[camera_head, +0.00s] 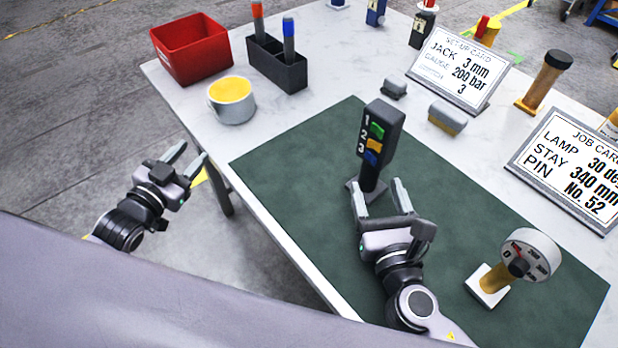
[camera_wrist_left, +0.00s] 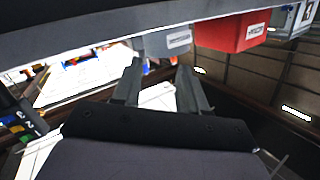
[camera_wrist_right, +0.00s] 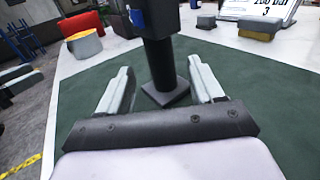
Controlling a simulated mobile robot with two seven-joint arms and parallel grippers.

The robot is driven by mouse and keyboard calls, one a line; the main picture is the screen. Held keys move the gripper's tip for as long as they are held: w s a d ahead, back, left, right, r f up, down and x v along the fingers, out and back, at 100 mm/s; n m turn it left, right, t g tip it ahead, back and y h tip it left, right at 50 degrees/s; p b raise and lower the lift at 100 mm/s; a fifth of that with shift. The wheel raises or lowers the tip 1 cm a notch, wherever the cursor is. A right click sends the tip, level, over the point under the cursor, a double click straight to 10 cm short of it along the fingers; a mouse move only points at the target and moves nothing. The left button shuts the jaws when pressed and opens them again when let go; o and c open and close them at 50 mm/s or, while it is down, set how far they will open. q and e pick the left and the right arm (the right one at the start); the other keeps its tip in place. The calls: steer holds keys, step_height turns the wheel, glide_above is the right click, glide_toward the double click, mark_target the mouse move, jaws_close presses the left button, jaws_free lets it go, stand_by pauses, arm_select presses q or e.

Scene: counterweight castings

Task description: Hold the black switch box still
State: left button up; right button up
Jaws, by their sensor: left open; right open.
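The black switch box (camera_head: 381,133) stands upright on a post with a square foot, on the green mat (camera_head: 300,170). Its face has the numbers 1, 2, 3 beside green, yellow and blue switches. My right gripper (camera_head: 383,200) is open just in front of the post. In the right wrist view the post (camera_wrist_right: 161,65) stands between and beyond the open fingers (camera_wrist_right: 163,90), and the box's upper part is cut off. My left gripper (camera_head: 187,163) is open and empty, off the table's left edge. The left wrist view shows its open fingers (camera_wrist_left: 158,85) with nothing between them.
A red bin (camera_head: 190,50), a yellow-topped cup (camera_head: 232,100) and a black pen holder (camera_head: 277,65) stand at the back left. A round dial gauge (camera_head: 528,257) stands on the mat at right. Cards (camera_head: 460,68) and small blocks (camera_head: 447,117) lie behind the box.

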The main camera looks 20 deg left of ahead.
mark_target(369, 164)
arm_select(q)
steer(key=d+r+n+h, duration=0.1)
steer(key=d+n, duration=0.2)
steer(key=d, duration=0.1)
steer(key=s+d+r+n+h, duration=0.1)
steer(key=d+n+h, duration=0.1)
steer(key=d, duration=0.3)
steer(key=d+r+n+g+h, duration=0.1)
steer(key=d+n, duration=0.3)
steer(key=d, duration=0.1)
steer(key=shift+s+d, duration=0.2)
steer(key=shift+s, duration=0.2)
arm_select(e)
steer(key=shift+w, duration=0.25)
arm_select(q)
steer(key=s+d+r+n+g+h, duration=0.1)
steer(key=s+d+r+n+h, duration=0.1)
steer(key=d, duration=0.4)
steer(key=s+d+r+n+g+h, duration=0.1)
steer(key=s+d+r+n+h, duration=0.2)
steer(key=d+r+n+h, duration=0.1)
steer(key=shift+d+r+n+h, duration=0.35)
steer(key=shift+d+r, duration=0.2)
steer(key=shift+d, duration=0.65)
arm_select(e)
steer(key=shift+x, duration=3.35)
arm_select(q)
steer(key=shift+s, duration=0.1)
arm_select(e)
steer(key=shift+c, duration=0.3)
